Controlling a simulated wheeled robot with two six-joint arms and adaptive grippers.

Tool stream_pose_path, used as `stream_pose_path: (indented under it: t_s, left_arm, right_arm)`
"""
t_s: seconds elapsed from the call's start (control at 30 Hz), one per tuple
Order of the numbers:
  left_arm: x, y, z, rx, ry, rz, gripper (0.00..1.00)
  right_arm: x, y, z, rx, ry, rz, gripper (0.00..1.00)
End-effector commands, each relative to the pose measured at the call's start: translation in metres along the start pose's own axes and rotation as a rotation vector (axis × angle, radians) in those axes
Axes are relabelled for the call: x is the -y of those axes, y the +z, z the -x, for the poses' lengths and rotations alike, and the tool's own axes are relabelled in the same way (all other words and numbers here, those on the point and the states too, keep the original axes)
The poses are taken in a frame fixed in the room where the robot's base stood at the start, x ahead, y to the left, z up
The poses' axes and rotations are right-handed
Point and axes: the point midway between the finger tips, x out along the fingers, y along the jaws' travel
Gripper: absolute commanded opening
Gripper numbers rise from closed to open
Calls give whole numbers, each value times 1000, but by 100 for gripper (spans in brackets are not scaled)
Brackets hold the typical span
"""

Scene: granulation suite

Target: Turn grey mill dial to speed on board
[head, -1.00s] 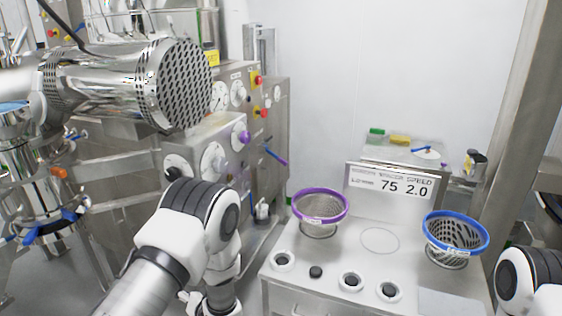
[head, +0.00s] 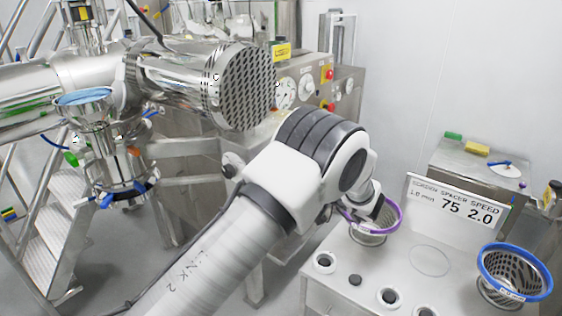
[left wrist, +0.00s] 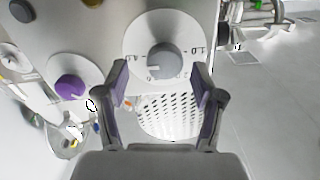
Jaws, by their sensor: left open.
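In the left wrist view the grey dial (left wrist: 165,60), a knob on a round white plate with small marks, is ahead of my left gripper (left wrist: 162,80). The gripper is open and empty. Its two fingers point toward the dial's lower sides; I cannot tell whether they touch the plate. The dial's setting is too small to read. The board (head: 452,212) stands on the bench, with "75" and "2.0" in large figures under the words for spacer and speed.
A purple knob (left wrist: 70,88) sits left of the grey dial. A purple-rimmed screen (head: 398,215) and a blue-rimmed screen (head: 487,260) stand on the bench. The mill's perforated drum (head: 247,85) is beside my arm. The upper panel has a red button (head: 328,73).

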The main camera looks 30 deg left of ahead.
Motion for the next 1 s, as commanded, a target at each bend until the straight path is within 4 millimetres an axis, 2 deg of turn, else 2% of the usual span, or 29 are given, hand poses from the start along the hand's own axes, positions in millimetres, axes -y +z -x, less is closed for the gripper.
stream_pose_path:
  t_s: [0.03,0.13,0.4,0.57,0.6,1.0]
  left_arm:
    - [1,-4,-9,2,-2,-2,68]
    - [0,-2,-20,0,0,-1,68]
    - [0,1,-23,0,2,0,68]
    - [0,1,-23,-1,2,0,11]
    - [-1,0,-23,-1,3,0,8]
    - [-1,2,-23,-1,2,40,8]
  right_arm:
    - [0,0,9,0,0,0,40]
    - [0,0,12,0,0,0,40]
    - [0,0,11,0,0,0,40]
    - [0,0,11,0,0,0,40]
    - [0,0,11,0,0,0,40]
    - [0,0,2,0,0,0,40]
